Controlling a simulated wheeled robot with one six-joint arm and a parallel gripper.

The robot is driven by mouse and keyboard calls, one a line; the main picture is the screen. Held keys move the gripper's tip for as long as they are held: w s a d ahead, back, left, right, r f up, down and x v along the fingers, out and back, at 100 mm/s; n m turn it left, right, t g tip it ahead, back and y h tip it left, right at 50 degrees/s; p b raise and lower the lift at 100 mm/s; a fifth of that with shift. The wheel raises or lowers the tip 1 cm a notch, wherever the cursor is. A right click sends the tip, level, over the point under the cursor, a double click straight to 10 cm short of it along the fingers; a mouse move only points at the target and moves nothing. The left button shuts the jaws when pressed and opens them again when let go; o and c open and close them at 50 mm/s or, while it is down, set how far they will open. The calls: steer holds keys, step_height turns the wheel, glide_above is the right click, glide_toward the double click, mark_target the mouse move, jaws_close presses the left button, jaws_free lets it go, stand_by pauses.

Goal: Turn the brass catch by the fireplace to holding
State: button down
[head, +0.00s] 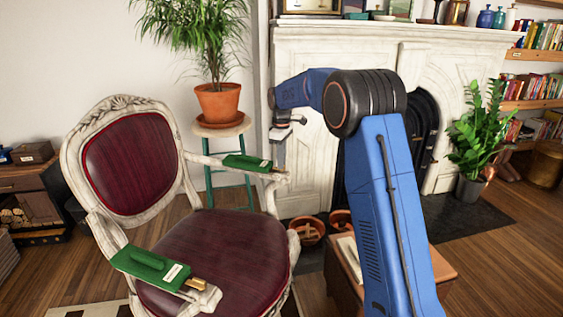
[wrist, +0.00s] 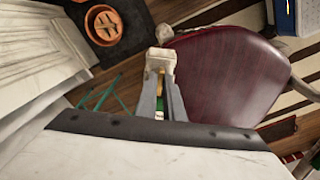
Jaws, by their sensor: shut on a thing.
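A green plate (head: 247,163) lies on the chair arm nearer the fireplace, with a small white label and a brass catch at its front end. My gripper (head: 279,163) points down at that end of the chair arm. In the wrist view my gripper (wrist: 161,82) is shut on the brass catch (wrist: 161,74), and part of the green plate (wrist: 159,105) shows between the fingers. The fingers hide much of the catch, so I cannot read its setting. A second green plate (head: 150,264) with its own brass catch (head: 197,283) is on the nearer chair arm.
The chair (head: 215,250) has a dark red seat and carved pale frame. Behind it are a potted plant (head: 217,103) on a stool and the marble fireplace (head: 300,70). Terracotta pots (head: 307,231) and a low wooden table (head: 342,277) stand right of the chair.

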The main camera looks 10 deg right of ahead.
steer(key=shift+n, duration=0.3)
stand_by(0.4)
steer(key=c, duration=1.9)
jaws_free()
steer(key=shift+o, duration=0.2)
steer(key=shift+r, duration=0.1)
step_height(320, 180, up, 17)
steer(key=shift+r, duration=0.15)
